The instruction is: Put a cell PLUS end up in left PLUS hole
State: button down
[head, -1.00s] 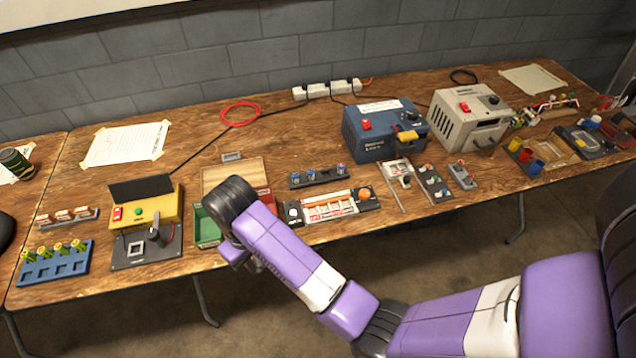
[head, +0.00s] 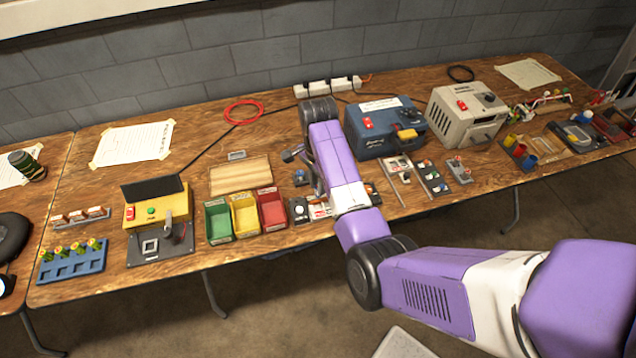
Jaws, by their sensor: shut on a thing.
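My gripper (head: 313,185) is over the middle of the bench, partly hidden by my own purple arm. Its jaws are shut; the cell between them is too small and hidden to make out, as is which end is up. Several green-yellow cells (head: 78,248) stand along the back of a blue rack (head: 70,265) at the far left. I cannot make out the left PLUS hole.
Green (head: 218,222), yellow (head: 244,215) and red (head: 271,210) bins stand left of my gripper. A yellow tester (head: 157,208) is farther left. A blue box (head: 375,140) and a grey box (head: 462,122) stand to the right.

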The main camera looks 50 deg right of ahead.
notch_tip(320, 180, down, 5)
jog(key=b, duration=0.4)
jog(key=shift+r, duration=0.15)
jog(key=shift+f, duration=0.55)
jog(key=shift+a+f, duration=0.1)
jog(key=shift+f, duration=0.9)
dwell(1.6)
jog(key=c, duration=1.2)
grip_release()
jog(key=shift+r+p, duration=3.4)
jog(key=shift+r, duration=0.15)
